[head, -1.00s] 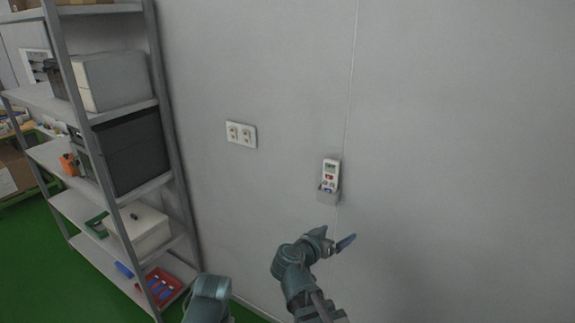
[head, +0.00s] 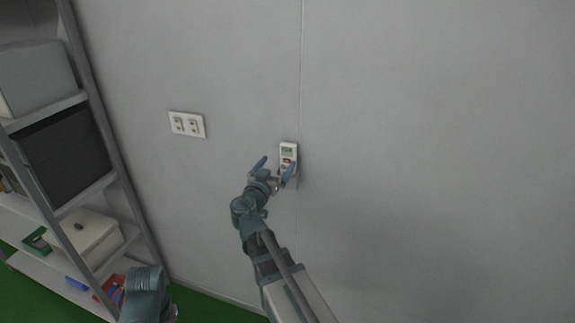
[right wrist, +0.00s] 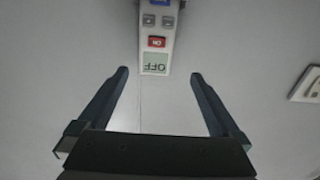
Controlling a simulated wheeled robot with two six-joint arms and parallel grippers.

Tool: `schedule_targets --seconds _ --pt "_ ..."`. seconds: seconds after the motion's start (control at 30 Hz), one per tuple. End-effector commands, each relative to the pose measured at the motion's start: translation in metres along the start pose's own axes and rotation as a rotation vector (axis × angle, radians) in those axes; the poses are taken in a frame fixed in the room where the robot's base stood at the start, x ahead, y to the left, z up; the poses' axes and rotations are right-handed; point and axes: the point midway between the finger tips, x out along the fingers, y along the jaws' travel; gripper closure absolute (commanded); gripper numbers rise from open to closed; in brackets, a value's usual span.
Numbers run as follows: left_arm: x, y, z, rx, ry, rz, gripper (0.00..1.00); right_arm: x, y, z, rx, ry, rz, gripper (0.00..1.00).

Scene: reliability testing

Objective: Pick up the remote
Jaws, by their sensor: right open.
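The white remote (head: 288,150) stands upright in a small grey wall holder (head: 292,183) in the head view. Its lower part is partly hidden by my right gripper. My right gripper (head: 273,168) is open and empty, with its blue fingertips just in front of and below the remote's top. In the right wrist view the remote (right wrist: 156,42) appears upside down at the top, with a screen reading OFF and a red button. It lies beyond the gap between the two open fingers (right wrist: 160,75), not between them. My left arm shows at the bottom left, but its gripper cannot be seen.
A wall socket plate (head: 187,125) is on the wall left of the remote. It also shows in the right wrist view (right wrist: 308,84). A metal shelf rack (head: 97,130) with boxes stands at the left. The wall right of the remote is bare.

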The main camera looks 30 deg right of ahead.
Motion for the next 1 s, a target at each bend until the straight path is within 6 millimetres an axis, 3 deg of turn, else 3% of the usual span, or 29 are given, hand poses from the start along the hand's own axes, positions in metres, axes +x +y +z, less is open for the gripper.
schedule_targets --seconds 0.13,0.47,0.8,1.0 --pt "0.0 0.0 0.0 0.0 0.0 0.0 0.5 0.017 0.0 0.0 0.0 0.0 0.001 0.0" --pt "-0.002 0.0 0.0 0.0 0.0 0.0 0.5 0.024 0.001 -0.002 0.0 0.0 -0.001 0.0" --pt "-0.009 -0.001 0.001 0.0 0.0 0.0 0.5 0.067 0.006 -0.009 0.0 -0.001 0.001 0.0" --pt "-0.009 -0.001 0.001 0.0 0.0 0.0 0.5 0.072 0.007 -0.009 0.0 -0.001 -0.001 0.0"
